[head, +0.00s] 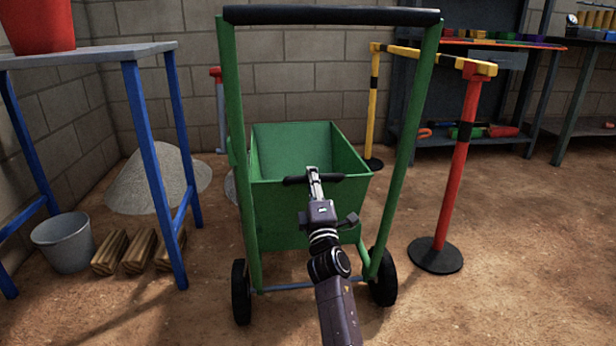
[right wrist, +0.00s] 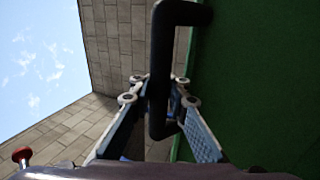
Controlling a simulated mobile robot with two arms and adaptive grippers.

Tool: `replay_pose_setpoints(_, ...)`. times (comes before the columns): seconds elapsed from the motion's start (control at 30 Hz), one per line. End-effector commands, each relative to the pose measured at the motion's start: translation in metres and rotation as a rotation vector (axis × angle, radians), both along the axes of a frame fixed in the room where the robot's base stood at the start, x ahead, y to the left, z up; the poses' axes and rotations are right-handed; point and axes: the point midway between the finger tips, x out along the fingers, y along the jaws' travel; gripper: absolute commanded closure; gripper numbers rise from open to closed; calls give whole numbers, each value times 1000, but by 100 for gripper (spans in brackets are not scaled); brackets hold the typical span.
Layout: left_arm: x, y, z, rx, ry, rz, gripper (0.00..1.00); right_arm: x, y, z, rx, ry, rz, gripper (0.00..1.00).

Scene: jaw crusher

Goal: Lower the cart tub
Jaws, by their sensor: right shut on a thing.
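The green cart tub (head: 300,218) sits inside the green cart frame (head: 237,130), between its two uprights. Its open top faces up, and I cannot tell whether its base rests on the frame. A short black handle (head: 332,178) is on the near upper side of the tub. My right gripper (head: 314,174) is shut on this handle. In the right wrist view the handle (right wrist: 180,12) passes between the fingers, beside the green tub wall (right wrist: 255,75). My left gripper is not in view.
The cart has a black push bar (head: 330,16) on top and black wheels (head: 241,292) below. A blue-legged table (head: 95,53), bucket (head: 64,243) and wood blocks (head: 140,250) are left. A red barrier post (head: 455,170) stands close on the right. Bare ground lies in front.

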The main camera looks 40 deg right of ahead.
Motion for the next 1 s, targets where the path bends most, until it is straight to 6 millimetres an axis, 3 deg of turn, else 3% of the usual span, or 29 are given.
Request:
replay_pose_setpoints(0.03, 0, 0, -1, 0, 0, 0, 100, 0, 2, -8, 5, 8, 3, 100)
replay_pose_setpoints(0.37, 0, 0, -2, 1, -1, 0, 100, 0, 1, -14, 11, 17, 2, 100)
replay_pose_setpoints(0.4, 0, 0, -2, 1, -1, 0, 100, 1, 1, -14, 11, 18, 2, 84)
replay_pose_setpoints(0.57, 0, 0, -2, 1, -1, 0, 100, 1, 1, -14, 10, 17, 1, 67)
replay_pose_setpoints(1.0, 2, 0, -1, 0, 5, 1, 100, 0, -1, 0, 3, 11, -1, 67)
